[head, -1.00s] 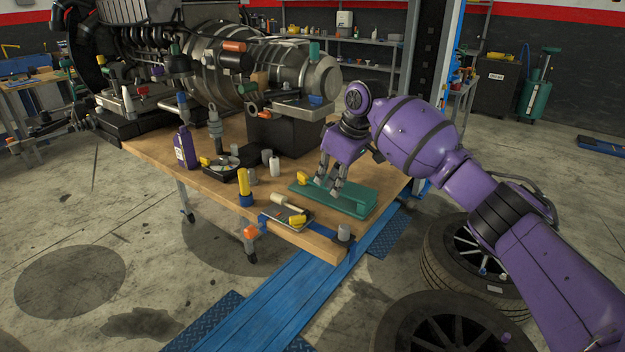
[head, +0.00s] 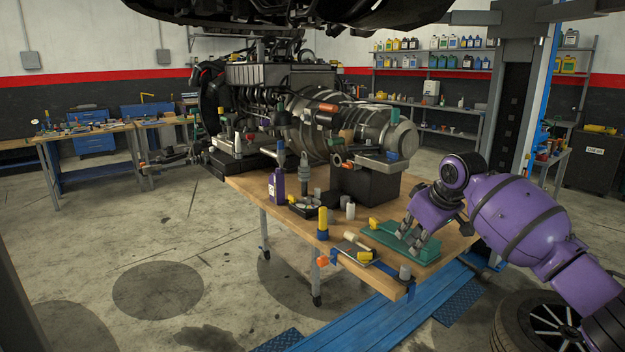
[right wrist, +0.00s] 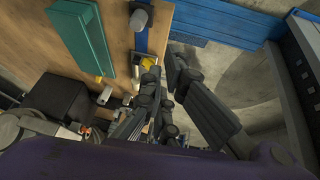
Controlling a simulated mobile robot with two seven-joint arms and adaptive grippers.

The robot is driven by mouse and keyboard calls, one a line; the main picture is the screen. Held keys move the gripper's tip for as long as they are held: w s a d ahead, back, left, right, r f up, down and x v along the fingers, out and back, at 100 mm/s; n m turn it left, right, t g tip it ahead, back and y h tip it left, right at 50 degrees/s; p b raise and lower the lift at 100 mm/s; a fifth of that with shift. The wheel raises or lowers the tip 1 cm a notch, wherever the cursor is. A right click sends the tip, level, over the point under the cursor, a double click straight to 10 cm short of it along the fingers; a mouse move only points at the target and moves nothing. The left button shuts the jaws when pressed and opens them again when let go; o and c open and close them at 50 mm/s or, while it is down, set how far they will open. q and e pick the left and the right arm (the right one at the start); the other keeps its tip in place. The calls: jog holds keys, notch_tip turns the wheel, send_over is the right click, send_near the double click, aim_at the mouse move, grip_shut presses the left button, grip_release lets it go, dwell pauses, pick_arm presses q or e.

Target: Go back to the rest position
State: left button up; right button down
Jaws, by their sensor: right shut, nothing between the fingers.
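My right gripper (head: 411,242) is shut and empty. In the head view its fingers are in front of the green tray (head: 384,234) at the right end of the wooden workbench (head: 268,208). In the right wrist view the dark fingers (right wrist: 165,72) point past the bench edge, and the green tray (right wrist: 82,40) lies to their left, apart from them. My left gripper is not in either current view.
A purple bottle (head: 277,186), a yellow-and-blue cylinder (head: 322,224) and small tools stand near the front. A tire (head: 520,325) lies below my right arm. The floor at left is clear.

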jog(key=w+a+f+t, duration=0.4)
jog(key=a+f, duration=0.1)
jog(key=a, duration=0.2)
jog(key=s+a+f+t+y, duration=0.2)
jog(key=s+a+f, duration=0.2)
jog(key=s+f, duration=1.15)
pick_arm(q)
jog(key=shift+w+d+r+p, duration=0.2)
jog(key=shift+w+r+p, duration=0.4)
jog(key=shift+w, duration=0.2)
pick_arm(e)
jog(key=s+d+f+m+g+h, duration=0.1)
jog(key=s+f, duration=0.5)
jog(key=s, duration=0.7)
jog(key=s+d+f+m+g+h, duration=0.1)
jog(key=s+d+f+m, duration=0.2)
jog(key=s+f, duration=0.4)
jog(key=s+d+f+m+h, duration=0.1)
jog(key=s+f, duration=0.6)
jog(key=s, duration=1.3)
jog(key=shift+s+d+f+m+g+h, duration=0.25)
jog(key=shift+s+d+m+g+h, duration=0.15)
jog(key=shift+d+m, duration=0.35)
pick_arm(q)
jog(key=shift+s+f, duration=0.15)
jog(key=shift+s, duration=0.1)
pick_arm(e)
jog(key=shift+a, duration=0.1)
